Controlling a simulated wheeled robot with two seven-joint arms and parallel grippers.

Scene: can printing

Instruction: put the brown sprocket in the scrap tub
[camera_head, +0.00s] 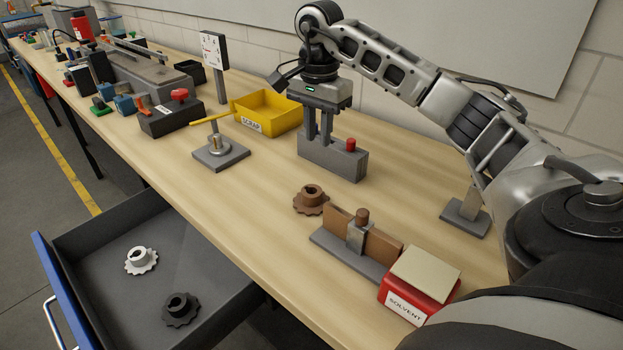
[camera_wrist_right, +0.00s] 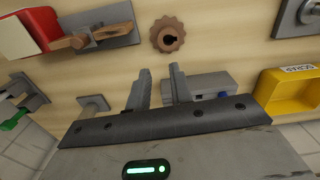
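The brown sprocket (camera_head: 311,199) lies flat on the workbench, left of a grey fixture. In the right wrist view the brown sprocket (camera_wrist_right: 168,36) is beyond the fingertips, with nothing touching it. The yellow scrap tub (camera_head: 277,124) stands farther back against the wall side, its label facing forward. The scrap tub also shows at the right of the wrist view (camera_wrist_right: 273,88). My right gripper (camera_head: 319,139) points down above the bench, behind the sprocket and right of the tub. Its two fingers (camera_wrist_right: 158,72) are apart with nothing between them. My left gripper is not in view.
A grey block (camera_head: 340,164) with a red knob stands close to the right fingers. A fixture (camera_head: 345,262) and a red solvent box (camera_head: 415,299) are near the sprocket. An open drawer (camera_head: 105,208) holds a white and a dark sprocket. A post stand (camera_head: 221,156) is left.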

